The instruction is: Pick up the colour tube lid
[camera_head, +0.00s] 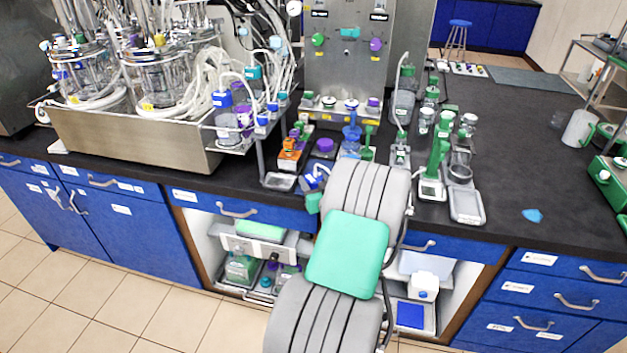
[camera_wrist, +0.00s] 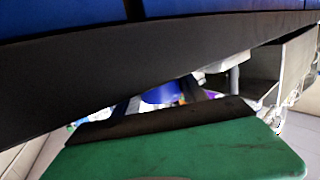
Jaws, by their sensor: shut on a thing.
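My gripper (camera_head: 316,180) is low at the front edge of the bench, partly hidden behind my own arm. In the wrist view my gripper (camera_wrist: 163,98) shows only in part, past a large green panel. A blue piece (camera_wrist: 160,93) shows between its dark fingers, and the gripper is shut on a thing. I cannot tell for sure whether that piece is the colour tube lid. A rack of colour tubes (camera_head: 291,150) with orange and green parts stands on the bench left of the gripper. A round purple lid (camera_head: 324,145) lies on a dark base just behind the gripper.
A steel tray (camera_head: 135,135) with two bioreactor vessels fills the left of the bench. A blue stand (camera_head: 351,135) and a green-and-white instrument (camera_head: 434,175) stand close by the arm. The bench top (camera_head: 535,140) at the right is mostly clear, with a blue scrap (camera_head: 532,215).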

